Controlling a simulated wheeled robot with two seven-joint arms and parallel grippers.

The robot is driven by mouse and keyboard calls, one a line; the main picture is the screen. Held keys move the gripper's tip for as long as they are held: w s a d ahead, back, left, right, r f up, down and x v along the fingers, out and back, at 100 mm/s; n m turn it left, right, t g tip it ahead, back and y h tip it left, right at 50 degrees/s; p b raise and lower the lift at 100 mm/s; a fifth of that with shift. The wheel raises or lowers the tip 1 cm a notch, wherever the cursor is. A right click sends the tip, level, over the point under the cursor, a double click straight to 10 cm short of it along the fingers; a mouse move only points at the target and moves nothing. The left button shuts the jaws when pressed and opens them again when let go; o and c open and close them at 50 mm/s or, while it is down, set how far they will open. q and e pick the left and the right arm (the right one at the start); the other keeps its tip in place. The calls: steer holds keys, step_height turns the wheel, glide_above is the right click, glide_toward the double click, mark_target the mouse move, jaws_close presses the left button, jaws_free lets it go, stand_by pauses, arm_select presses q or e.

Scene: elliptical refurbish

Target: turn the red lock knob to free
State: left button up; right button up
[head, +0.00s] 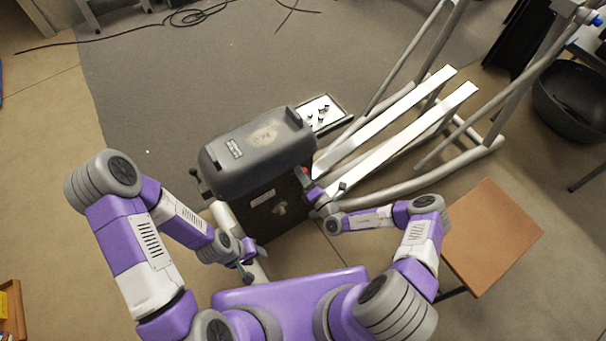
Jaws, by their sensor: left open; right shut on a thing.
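The dark grey machine housing (258,150) of the elliptical stands in the middle of the head view. A small bit of the red lock knob (306,170) shows at the housing's right side. My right gripper (303,178) is at that side, shut on the knob, and its fingers hide most of it. The knob's turn position cannot be made out. My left gripper (247,275) is open and empty, low in front of the housing and apart from it.
White rails (400,125) and grey tubes of the elliptical extend to the upper right. A tray with small parts (321,113) lies behind the housing. A brown-topped stool (492,235) stands at the right. The grey mat (180,85) at the upper left is mostly clear.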

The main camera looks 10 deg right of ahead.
steer(key=shift+s, duration=0.1)
steer(key=o, duration=1)
steer(key=p+v, duration=0.1)
steer(key=v, duration=0.6)
steer(key=shift+s+d, duration=0.1)
steer(key=shift+s, duration=0.1)
